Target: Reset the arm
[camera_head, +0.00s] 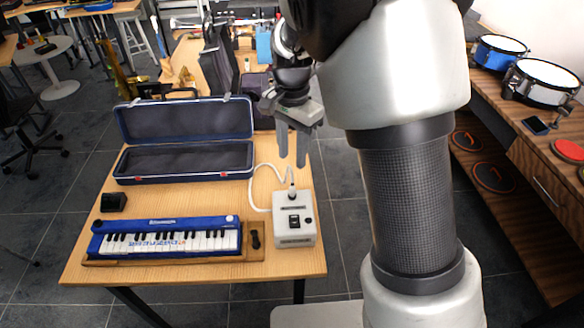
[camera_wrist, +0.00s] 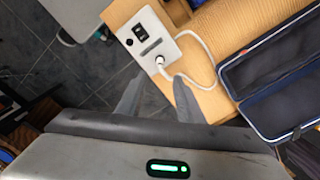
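My gripper (camera_head: 292,150) hangs above the right edge of the wooden table, fingers pointing down, with a gap between the two fingers. It is empty. In the wrist view my gripper (camera_wrist: 158,98) shows both fingertips apart, with floor and the table edge beyond them. A white power box (camera_head: 294,230) with a black switch and a plugged-in white cable stands on the table below and in front of the gripper. The box also shows in the wrist view (camera_wrist: 148,38), apart from the fingers.
A blue keyboard (camera_head: 165,238) lies in a wooden tray at the table's front. An open dark blue case (camera_head: 185,160) stands behind it, and a small black box (camera_head: 113,202) is at the left. A shelf with drums (camera_head: 540,85) stands at the right. Bare tabletop (camera_head: 190,200) lies between case and keyboard.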

